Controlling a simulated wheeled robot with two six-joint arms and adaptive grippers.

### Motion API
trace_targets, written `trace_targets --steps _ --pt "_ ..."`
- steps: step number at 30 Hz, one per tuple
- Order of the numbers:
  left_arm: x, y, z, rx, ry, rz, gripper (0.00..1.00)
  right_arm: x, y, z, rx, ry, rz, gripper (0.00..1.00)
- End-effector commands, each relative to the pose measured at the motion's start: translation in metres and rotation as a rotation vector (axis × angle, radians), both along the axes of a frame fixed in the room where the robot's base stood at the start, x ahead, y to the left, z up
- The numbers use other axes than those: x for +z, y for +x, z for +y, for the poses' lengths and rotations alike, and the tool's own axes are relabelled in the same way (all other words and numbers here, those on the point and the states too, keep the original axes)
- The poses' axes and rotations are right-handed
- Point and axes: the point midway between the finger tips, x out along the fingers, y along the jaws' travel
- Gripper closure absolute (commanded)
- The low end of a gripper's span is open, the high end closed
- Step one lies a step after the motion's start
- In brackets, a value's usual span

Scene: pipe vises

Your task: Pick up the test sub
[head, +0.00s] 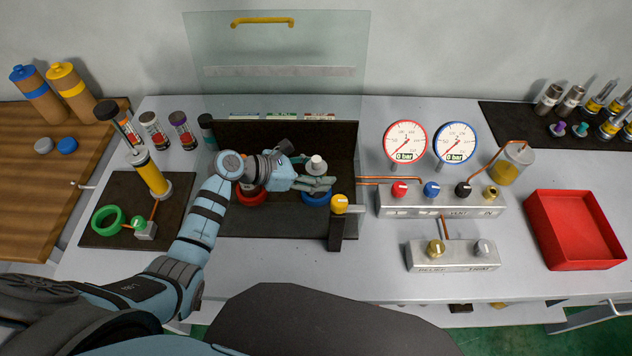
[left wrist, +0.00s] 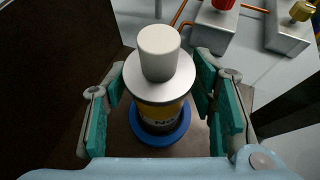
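The test sub, a cylinder with a pale grey cap (head: 316,164), stands upright in the blue ring (head: 313,200) of a pipe vise. In the left wrist view the sub (left wrist: 160,78) shows a wide pale flange and a yellow and black labelled body, with the blue ring (left wrist: 158,137) around its foot. My left gripper (head: 312,184) is at the sub. Its teal-padded fingers, seen in the left wrist view (left wrist: 165,115), are open on either side of the sub, with gaps between pads and body. My right gripper is not in view.
A red ring (head: 251,198) sits left of the blue one. A clear shield (head: 275,100) and dark back wall stand behind. A yellow-knobbed post (head: 339,204) is close at right. Two gauges (head: 405,142), a valve block (head: 440,203) and a red tray (head: 574,230) lie further right.

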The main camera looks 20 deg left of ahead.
Motion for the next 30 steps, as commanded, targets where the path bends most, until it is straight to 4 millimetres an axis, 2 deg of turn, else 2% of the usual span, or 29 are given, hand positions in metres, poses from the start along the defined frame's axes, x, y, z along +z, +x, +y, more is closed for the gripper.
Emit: trace_targets --steps 1,8,19,23,26,30 --pt "0.0 0.0 0.0 0.0 0.0 0.0 0.63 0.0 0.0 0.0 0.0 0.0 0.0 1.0" --pt "0.0 0.0 0.0 0.0 0.0 0.0 0.99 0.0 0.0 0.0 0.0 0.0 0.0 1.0" --pt "0.002 0.0 0.0 0.0 -0.002 -0.003 1.0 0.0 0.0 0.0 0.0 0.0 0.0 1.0" --pt "0.008 0.001 0.0 0.0 -0.002 -0.003 1.0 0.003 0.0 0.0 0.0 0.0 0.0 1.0" --pt "0.021 0.001 0.0 -0.001 -0.002 -0.005 1.0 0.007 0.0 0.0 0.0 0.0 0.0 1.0" --pt "0.054 0.001 0.001 0.0 0.0 -0.008 1.0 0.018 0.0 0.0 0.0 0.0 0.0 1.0"
